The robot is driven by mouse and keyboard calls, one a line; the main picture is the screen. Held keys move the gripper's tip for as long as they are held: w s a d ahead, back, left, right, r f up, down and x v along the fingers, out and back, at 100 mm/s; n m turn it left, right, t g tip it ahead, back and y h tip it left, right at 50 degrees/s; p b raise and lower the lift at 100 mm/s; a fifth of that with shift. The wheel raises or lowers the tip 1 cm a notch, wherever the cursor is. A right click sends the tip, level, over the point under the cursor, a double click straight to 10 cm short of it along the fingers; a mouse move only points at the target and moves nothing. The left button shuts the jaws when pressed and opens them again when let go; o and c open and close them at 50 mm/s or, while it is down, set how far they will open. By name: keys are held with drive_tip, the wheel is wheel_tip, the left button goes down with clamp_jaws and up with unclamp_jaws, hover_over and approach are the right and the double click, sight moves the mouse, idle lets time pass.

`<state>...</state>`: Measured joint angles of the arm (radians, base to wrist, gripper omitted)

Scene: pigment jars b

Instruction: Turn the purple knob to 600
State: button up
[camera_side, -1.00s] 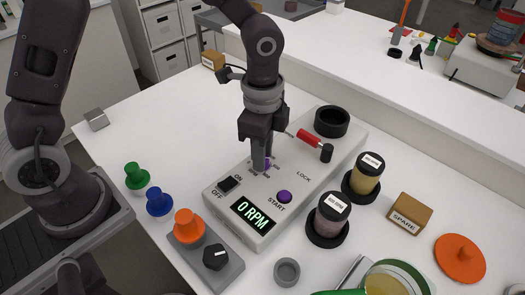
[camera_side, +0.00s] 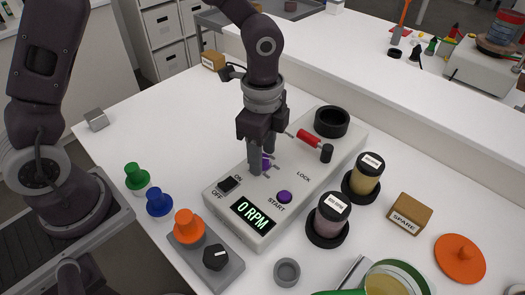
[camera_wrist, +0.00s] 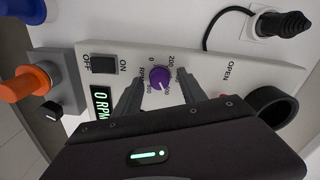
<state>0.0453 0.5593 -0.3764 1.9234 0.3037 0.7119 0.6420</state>
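The purple knob (camera_wrist: 160,77) sits on the white control box, with printed numbers around it. It also shows in the side view (camera_side: 265,163), partly hidden by a finger. My gripper (camera_wrist: 160,82) is over the box with one finger on each side of the knob. The fingers are apart, with a visible gap beside the knob in the wrist view. A small white mark on the knob faces the lower right there, toward what looks like 600. The display (camera_side: 253,215) reads 0 RPM.
The box also carries an ON/OFF switch (camera_side: 228,184), a purple START button (camera_side: 284,197), a red-handled lever (camera_side: 309,138) and a black ring (camera_side: 332,122). Two jars (camera_side: 366,174) (camera_side: 329,216) stand to the right. An orange knob unit (camera_side: 190,228) is at the front left.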

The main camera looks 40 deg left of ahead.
wheel_tip(320, 180, up, 7)
drive_tip(key=shift+f, duration=0.1)
drive_tip(key=shift+s+a+r, duration=0.1)
drive_tip(key=shift+r, duration=0.1)
drive_tip(key=s+a+r+n+t, duration=0.2)
drive_tip(key=s+a+r+n, duration=0.3)
drive_tip(key=s+n, duration=0.2)
drive_tip(key=s+a+r+n+t, duration=0.3)
drive_tip(key=s+n, duration=0.4)
drive_tip(key=s, duration=0.3)
drive_tip(key=shift+s+a+r+t, duration=0.35)
drive_tip(key=shift+a+r, duration=0.55)
drive_tip(key=shift+a, duration=0.3)
